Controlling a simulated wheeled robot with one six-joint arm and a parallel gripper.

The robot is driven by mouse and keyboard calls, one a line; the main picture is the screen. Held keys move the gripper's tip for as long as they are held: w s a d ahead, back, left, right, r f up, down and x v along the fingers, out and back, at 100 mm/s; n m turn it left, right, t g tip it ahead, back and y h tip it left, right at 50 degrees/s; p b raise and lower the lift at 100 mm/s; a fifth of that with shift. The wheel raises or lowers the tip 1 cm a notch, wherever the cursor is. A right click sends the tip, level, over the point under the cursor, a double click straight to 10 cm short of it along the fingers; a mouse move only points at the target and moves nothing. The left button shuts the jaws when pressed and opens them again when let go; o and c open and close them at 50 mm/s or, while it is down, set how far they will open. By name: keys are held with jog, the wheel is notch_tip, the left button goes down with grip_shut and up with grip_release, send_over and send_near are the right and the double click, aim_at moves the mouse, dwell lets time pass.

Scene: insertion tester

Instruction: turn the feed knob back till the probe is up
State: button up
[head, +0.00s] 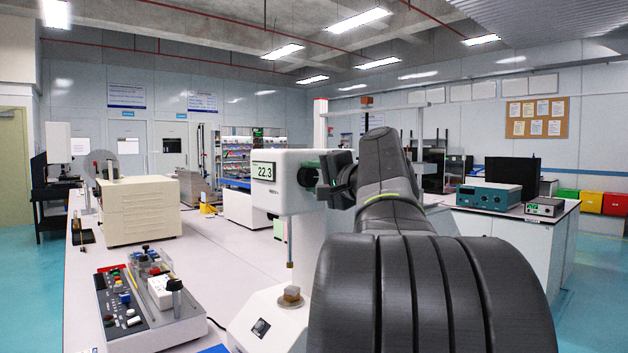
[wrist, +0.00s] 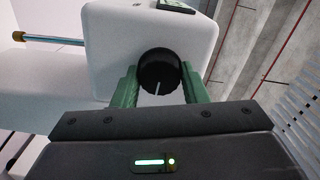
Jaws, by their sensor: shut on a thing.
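The insertion tester (head: 275,165) is a white head on a column, with a display (head: 264,171) reading 22.3. The feed knob (wrist: 158,72) is black and round with a white pointer line, on the side of the head in the wrist view. My gripper (wrist: 157,84) has its green fingers on both sides of the knob, shut on it. In the head view my gripper (head: 328,180) reaches the head's right side, and my arm hides part of the tester.
A control panel box (head: 150,300) with buttons and knobs stands on the white bench (head: 215,258) at the left. A cream cabinet (head: 138,208) is behind it.

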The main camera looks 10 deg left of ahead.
dwell(0.6)
jog(key=o, duration=1)
jog(key=shift+c, duration=0.2)
jog(key=shift+d, duration=0.1)
jog(key=v, duration=1.3)
jog(key=shift+s+d+b, duration=0.2)
jog(key=shift+s+b, duration=0.05)
jog(key=shift+b, duration=0.05)
